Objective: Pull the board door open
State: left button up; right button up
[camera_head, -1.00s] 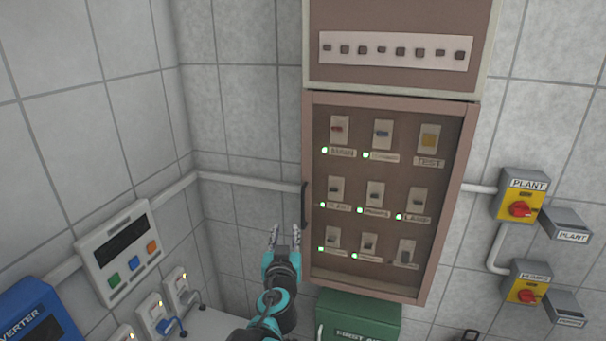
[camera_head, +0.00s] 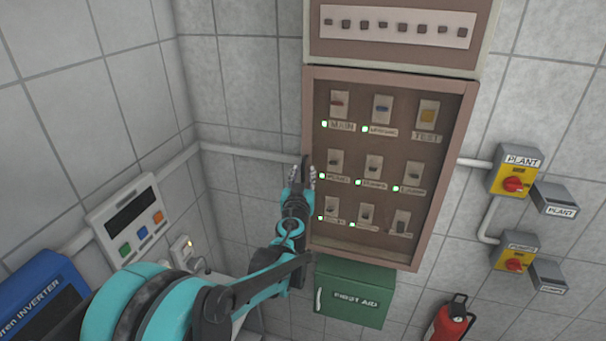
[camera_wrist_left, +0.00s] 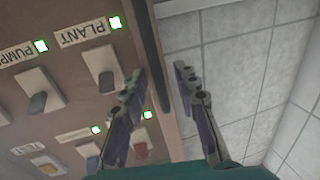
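The board door (camera_head: 388,75) is a brown-framed panel over rows of labelled switches, and it looks closed. Its dark vertical handle is on the left edge, mostly covered by my gripper in the head view; it shows as a dark bar in the left wrist view (camera_wrist_left: 147,50). My left gripper (camera_head: 303,173) is at the handle. In the left wrist view its fingers (camera_wrist_left: 158,72) are spread apart, one on each side of the bar. I cannot tell whether either finger touches it. My right gripper is in neither view.
A green first aid box (camera_head: 352,293) hangs just below the board. Yellow isolators (camera_head: 515,170) and a red extinguisher (camera_head: 451,320) are to the right. A control panel (camera_head: 130,218) and a blue inverter (camera_head: 42,312) are on the left wall.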

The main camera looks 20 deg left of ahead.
pick_arm(q)
grip_shut()
